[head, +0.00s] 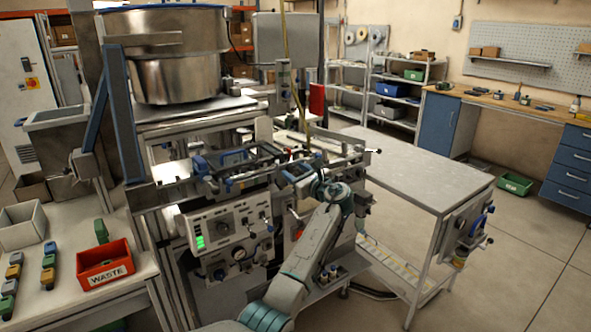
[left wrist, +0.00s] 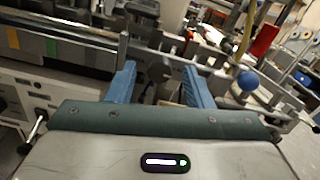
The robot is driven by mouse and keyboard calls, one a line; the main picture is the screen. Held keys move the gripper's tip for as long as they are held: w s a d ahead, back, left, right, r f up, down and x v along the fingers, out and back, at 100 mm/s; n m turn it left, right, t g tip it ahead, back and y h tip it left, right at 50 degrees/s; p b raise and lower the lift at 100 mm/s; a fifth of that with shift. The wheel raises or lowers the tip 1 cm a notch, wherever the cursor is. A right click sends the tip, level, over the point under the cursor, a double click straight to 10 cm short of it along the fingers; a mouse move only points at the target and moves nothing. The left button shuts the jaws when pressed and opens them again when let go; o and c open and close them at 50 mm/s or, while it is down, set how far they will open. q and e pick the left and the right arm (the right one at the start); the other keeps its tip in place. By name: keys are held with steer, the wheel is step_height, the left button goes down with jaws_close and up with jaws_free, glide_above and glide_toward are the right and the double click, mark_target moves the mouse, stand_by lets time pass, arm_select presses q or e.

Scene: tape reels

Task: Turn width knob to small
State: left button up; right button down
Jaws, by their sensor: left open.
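The tape-reel machine has a white control panel (head: 222,222) with a lit green display, several small dark knobs and switches, and a round gauge. The labels are too small to read, so I cannot tell which knob is the width knob or where it points. My left gripper (head: 298,176) is at the machine's front rail, right of and above the panel. My right gripper is not seen.
A large steel bowl (head: 165,55) stands on top of the machine. A red waste bin (head: 104,263) and several small coloured parts lie on the left bench. A bare grey table (head: 415,170) is at right, with open floor beyond it.

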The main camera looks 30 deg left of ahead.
arm_select(q)
steer(key=shift+w+a, duration=0.1)
steer(key=shift+a, duration=0.15)
steer(key=c, duration=1)
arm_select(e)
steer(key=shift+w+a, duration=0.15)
